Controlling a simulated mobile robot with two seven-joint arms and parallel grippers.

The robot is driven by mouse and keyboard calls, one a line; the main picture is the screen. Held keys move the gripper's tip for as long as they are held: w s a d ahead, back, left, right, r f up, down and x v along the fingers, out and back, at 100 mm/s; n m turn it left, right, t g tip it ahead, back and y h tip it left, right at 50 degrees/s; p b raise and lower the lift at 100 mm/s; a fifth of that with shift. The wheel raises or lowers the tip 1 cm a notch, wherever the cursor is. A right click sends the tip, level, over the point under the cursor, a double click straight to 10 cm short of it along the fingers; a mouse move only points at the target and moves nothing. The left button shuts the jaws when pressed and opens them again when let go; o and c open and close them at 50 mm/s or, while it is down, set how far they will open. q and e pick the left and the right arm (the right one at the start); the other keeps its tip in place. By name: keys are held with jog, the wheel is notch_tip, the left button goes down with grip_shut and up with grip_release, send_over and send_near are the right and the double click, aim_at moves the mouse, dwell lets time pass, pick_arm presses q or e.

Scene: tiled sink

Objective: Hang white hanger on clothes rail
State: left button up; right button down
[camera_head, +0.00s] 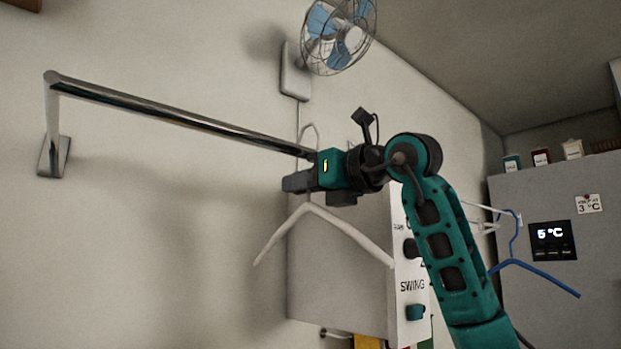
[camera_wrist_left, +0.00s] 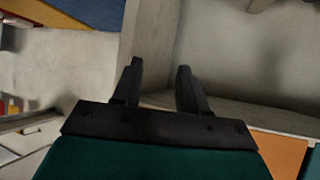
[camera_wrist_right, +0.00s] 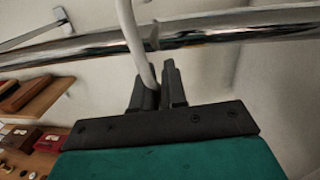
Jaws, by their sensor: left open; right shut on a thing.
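The chrome clothes rail (camera_head: 180,114) runs along the wall; it also crosses the top of the right wrist view (camera_wrist_right: 220,30). My right gripper (camera_head: 290,183) is at the rail's right end, just below it. It is shut on the white hanger (camera_head: 345,224), whose arms hang below the fingers. The hook rises above the rail in the head view. In the right wrist view the hanger's white neck (camera_wrist_right: 130,35) crosses in front of the rail; I cannot tell whether the hook is over it. My left gripper (camera_wrist_left: 158,88) is open and empty, seen only in its wrist view.
A grey-white box with knobs (camera_head: 340,275) is behind the hanger and my right arm. A blue hanger (camera_head: 540,276) hangs at the right by the grey fridge (camera_head: 570,300). A fan (camera_head: 338,35) is above. The rail's left stretch is bare.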

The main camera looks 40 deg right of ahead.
aim_at(298, 210)
jog(key=shift+w, duration=0.45)
jog(key=shift+f+b, duration=0.65)
jog(key=shift+f, duration=0.45)
jog(key=shift+f+b, duration=0.15)
jog(key=shift+b, duration=0.15)
jog(key=shift+f, duration=0.2)
pick_arm(q)
jog(key=shift+w+d+f, duration=0.2)
jog(key=shift+w+d, duration=0.15)
jog(key=shift+d, duration=0.15)
